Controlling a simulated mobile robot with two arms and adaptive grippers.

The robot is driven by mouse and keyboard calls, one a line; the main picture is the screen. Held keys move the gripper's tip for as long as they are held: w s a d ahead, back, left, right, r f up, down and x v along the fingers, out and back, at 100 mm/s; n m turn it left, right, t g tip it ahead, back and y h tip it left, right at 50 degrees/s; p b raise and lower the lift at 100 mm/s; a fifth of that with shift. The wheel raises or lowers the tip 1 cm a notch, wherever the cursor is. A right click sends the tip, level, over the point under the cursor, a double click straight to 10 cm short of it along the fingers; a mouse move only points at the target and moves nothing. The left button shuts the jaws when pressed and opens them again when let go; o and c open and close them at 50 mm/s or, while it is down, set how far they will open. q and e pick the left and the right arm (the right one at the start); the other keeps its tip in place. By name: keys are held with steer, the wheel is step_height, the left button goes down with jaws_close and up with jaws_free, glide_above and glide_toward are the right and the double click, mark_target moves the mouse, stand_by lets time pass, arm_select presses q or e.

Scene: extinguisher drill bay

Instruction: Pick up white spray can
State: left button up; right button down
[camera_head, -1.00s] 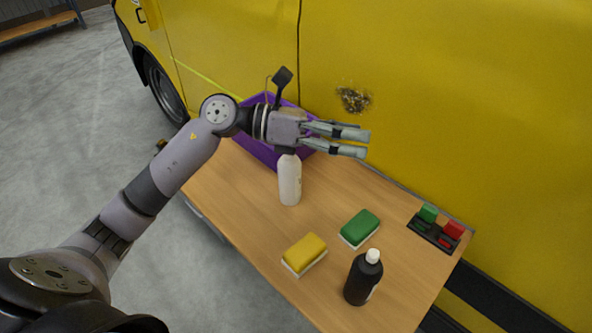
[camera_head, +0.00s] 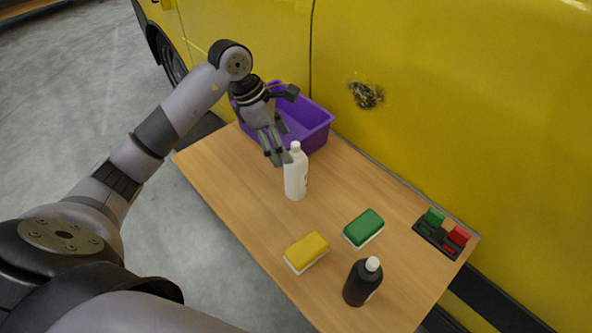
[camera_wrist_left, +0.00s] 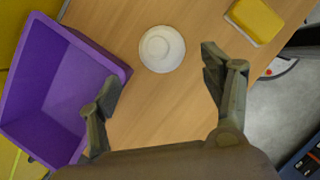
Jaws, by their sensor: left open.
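The white spray can (camera_head: 296,176) stands upright on the wooden table, and its top shows in the left wrist view (camera_wrist_left: 162,48). My left gripper (camera_head: 277,160) points down beside the can, just to its left in the head view and close to its upper part. In the left wrist view the two fingers (camera_wrist_left: 160,80) are spread apart with bare table between them, and the can lies just beyond the fingertips. The left gripper is open and empty. My right gripper is not in view.
A purple bin (camera_head: 314,124) stands behind the gripper. A yellow sponge (camera_head: 306,250), a green sponge (camera_head: 363,227), a black bottle (camera_head: 362,283) and a dark tray with green and red blocks (camera_head: 428,240) are on the table (camera_head: 245,190). A yellow van (camera_head: 450,110) borders the table's far side.

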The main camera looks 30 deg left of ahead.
mark_target(296, 165)
arm_select(q)
steer(key=x, duration=0.3)
steer(key=shift+f+p, duration=0.1)
steer(key=shift+p, duration=0.25)
steer(key=shift+d+f+p, duration=0.35)
steer(key=shift+f+p, duration=0.1)
steer(key=shift+p, duration=0.05)
steer(key=p+x, duration=0.1)
steer(key=x, duration=0.2)
steer(key=shift+d+f+p, duration=0.15)
steer(key=shift+f+p, duration=0.15)
steer(key=shift+p, duration=0.05)
steer(key=shift+w+d+f, duration=0.1)
steer(key=shift+f, duration=0.25)
steer(key=shift+c, duration=0.3)
steer(key=shift+c, duration=1.3)
steer(key=c, duration=1.2)
